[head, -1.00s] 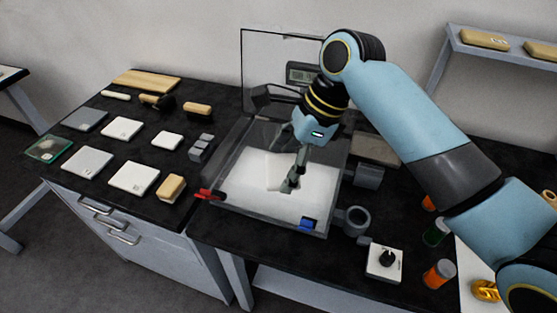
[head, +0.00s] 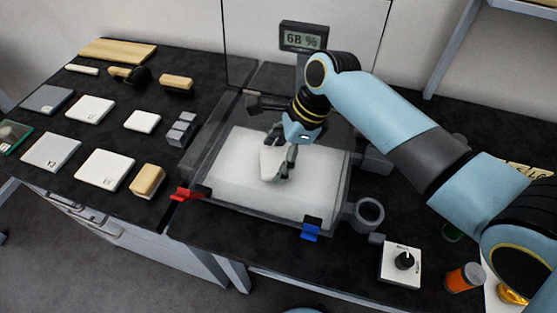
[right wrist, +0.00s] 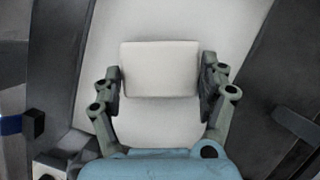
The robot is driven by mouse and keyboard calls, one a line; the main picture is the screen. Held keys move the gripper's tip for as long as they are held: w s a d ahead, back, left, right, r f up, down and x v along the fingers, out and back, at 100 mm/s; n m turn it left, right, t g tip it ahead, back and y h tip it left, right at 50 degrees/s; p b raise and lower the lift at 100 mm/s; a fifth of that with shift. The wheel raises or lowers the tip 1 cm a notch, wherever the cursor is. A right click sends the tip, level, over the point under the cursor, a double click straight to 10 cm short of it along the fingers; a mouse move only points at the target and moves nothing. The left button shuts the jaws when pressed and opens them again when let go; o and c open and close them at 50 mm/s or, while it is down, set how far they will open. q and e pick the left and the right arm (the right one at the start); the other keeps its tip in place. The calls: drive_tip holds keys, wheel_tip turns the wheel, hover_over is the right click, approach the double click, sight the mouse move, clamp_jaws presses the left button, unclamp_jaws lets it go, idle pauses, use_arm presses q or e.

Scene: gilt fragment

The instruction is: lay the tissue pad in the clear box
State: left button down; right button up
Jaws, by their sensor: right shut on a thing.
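The clear box (head: 339,205) stands open on the dark bench, with a white bed (head: 235,170) filling its floor. My right gripper (head: 279,160) is over the bed, inside the box's outline. It is shut on a small off-white pad (head: 270,163), which I take for the tissue pad. In the right wrist view the pad (right wrist: 160,68) sits flat between the two fingers (right wrist: 161,85), with the white bed behind it. I cannot tell whether the pad touches the bed. My left gripper is not in view.
A humidity display (head: 303,37) reads 68 % behind the box. A red clip (head: 188,193) and a blue clip (head: 311,231) sit at the front edge. White tiles (head: 104,170) and a tan block (head: 147,180) lie left. A dial box (head: 401,264) and orange jar (head: 466,277) stand right.

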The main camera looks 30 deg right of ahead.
drive_tip(key=shift+f, duration=1.1)
drive_tip(key=shift+f, duration=0.1)
drive_tip(key=o, duration=0.8)
drive_tip(key=shift+c, duration=0.2)
drive_tip(key=v, duration=1.2)
drive_tip(key=shift+p, duration=0.35)
